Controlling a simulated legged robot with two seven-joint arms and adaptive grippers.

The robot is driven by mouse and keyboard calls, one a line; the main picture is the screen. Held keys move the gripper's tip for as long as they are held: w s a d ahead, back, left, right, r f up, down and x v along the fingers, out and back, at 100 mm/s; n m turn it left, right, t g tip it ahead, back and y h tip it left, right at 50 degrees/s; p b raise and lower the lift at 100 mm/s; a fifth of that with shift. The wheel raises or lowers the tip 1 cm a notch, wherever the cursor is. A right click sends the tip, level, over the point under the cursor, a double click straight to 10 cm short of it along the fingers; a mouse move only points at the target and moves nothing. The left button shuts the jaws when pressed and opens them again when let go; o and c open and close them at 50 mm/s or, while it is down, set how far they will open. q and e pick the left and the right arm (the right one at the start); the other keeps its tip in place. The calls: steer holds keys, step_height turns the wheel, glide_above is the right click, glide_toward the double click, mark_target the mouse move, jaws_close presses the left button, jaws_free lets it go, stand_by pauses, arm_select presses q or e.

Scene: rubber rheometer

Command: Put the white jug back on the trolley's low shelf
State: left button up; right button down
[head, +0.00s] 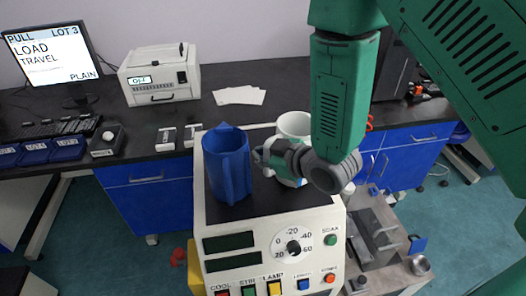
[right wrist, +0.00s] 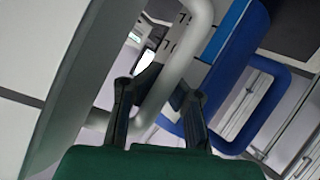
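The white jug (head: 294,124) stands upright on the dark top of the rheometer-like machine, to the right of a blue jug (head: 227,165). My right gripper (head: 264,157) is in front of the white jug and hides much of it. In the right wrist view, the fingers of my right gripper (right wrist: 165,95) close in on both sides of the pale jug handle (right wrist: 180,62). The blue jug also shows there, to the right (right wrist: 228,62). My left gripper is not in view. I cannot make out the trolley's low shelf.
The cream machine (head: 270,225) has displays, a dial and coloured buttons. A grey metal unit (head: 385,255) stands low at its right. Behind is a dark bench (head: 200,110) with a monitor, a white printer-like device (head: 160,75) and papers. Teal floor shows at both sides.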

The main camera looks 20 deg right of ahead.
steer(key=shift+a+r, duration=0.15)
steer(key=shift+a, duration=0.1)
steer(key=shift+d+f+b, duration=0.15)
steer(key=shift+f+b, duration=0.35)
steer(key=shift+f, duration=0.2)
steer(key=c, duration=1.6)
jaws_free()
steer(key=shift+c, duration=0.2)
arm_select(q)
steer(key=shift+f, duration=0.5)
arm_select(e)
steer(key=shift+d, duration=0.25)
steer(key=shift+f, duration=0.1)
